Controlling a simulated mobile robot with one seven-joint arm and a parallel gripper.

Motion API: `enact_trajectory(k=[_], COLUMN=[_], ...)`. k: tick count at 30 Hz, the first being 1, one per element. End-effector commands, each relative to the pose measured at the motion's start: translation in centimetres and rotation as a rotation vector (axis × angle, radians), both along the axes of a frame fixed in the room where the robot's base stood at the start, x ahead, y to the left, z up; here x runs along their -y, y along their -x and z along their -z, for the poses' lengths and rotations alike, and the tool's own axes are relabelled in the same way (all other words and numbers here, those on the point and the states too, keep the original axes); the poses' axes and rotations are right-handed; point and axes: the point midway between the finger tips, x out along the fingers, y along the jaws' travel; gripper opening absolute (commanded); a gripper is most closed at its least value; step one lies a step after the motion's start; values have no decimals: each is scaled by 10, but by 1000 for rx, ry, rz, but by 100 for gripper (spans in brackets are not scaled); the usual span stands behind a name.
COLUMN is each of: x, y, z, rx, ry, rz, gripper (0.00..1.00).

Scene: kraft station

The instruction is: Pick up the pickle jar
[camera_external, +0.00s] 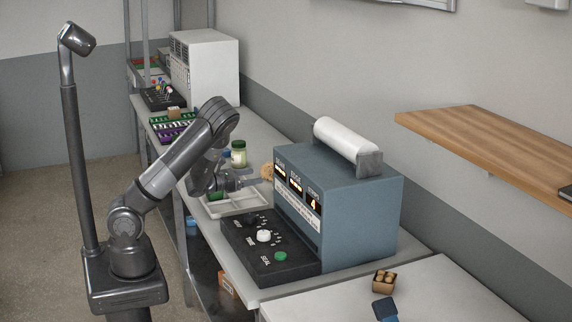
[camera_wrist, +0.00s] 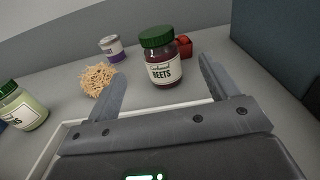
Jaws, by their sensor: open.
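A jar with a green lid and pale green contents (camera_wrist: 22,108) stands at the left edge of the wrist view. Its label is cut off and I cannot read it, so I cannot confirm it is the pickle jar. A green-lidded jar (camera_external: 238,155) with pale contents also shows in the external view, behind my arm. A dark red jar labelled BEETS (camera_wrist: 164,66) stands ahead, between the lines of my fingers. My gripper (camera_wrist: 163,78) is open and empty, low over the bench; in the external view it (camera_external: 258,181) points toward the blue-grey machine.
A pale tangled bundle (camera_wrist: 97,80), a purple-banded can (camera_wrist: 111,48) and a small red item (camera_wrist: 184,46) stand near the beets jar. A white tray (camera_external: 243,206) lies under my gripper. The blue-grey machine (camera_external: 350,215) blocks the right side. A wall closes off the back.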

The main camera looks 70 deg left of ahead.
Motion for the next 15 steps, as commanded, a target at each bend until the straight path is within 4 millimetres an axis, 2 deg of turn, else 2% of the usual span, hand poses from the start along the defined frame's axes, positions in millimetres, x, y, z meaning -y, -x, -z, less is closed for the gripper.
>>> enact_trajectory(k=[3,10,15], x=[1,1,1], y=[-5,-42,-55], z=[0,-1,-2], rx=[5,6,6], ry=[-28,-28,-27], rz=[14,15,12], gripper=[80,80,80])
